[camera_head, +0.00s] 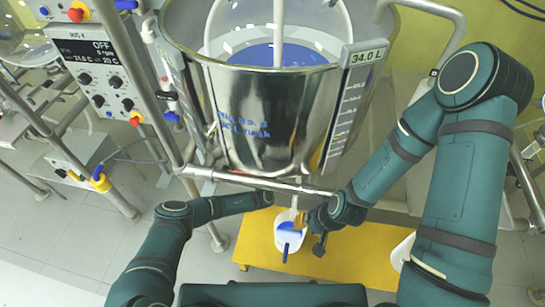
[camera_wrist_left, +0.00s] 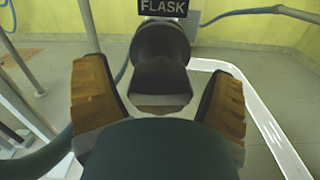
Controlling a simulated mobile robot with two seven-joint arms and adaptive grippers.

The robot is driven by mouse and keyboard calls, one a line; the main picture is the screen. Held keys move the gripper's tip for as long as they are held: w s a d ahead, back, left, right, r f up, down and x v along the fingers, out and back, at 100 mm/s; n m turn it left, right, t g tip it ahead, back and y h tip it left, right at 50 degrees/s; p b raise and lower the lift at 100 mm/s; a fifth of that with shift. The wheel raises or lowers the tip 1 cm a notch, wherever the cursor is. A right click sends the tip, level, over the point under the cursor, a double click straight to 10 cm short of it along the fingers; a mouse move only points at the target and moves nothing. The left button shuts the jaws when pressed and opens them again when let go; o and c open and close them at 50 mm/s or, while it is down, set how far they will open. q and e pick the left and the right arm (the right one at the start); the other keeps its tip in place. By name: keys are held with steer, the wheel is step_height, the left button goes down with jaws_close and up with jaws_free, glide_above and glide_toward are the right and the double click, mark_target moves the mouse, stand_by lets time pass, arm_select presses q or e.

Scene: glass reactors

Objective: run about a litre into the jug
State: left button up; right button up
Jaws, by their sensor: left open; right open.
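A white jug (camera_head: 281,216) with a blue part stands on the yellow platform (camera_head: 345,262), below the steel vessel (camera_head: 275,110). My right gripper (camera_head: 303,220) is open at the right side of the jug; whether it touches it I cannot tell. My left arm reaches in under the vessel, and its fingers are hard to make out in the head view. In the left wrist view my left gripper (camera_wrist_left: 158,92) is open, with a dark knob-like fitting (camera_wrist_left: 162,65) between and beyond its tan pads. A sign reading FLASK (camera_wrist_left: 166,7) is above the fitting.
A level plate (camera_head: 352,100) on the vessel reads 34.0 L. A steel rail (camera_head: 255,181) crosses above the jug. A control box (camera_head: 97,73) reading OFF is on the left. A white tubular frame (camera_wrist_left: 262,112) is right of the left gripper.

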arm_select(q)
steer(key=c, duration=1.2)
steer(key=shift+n, duration=0.4)
steer(key=shift+f+n, duration=0.1)
steer(key=shift+n, duration=2.4)
steer(key=shift+s, duration=0.1)
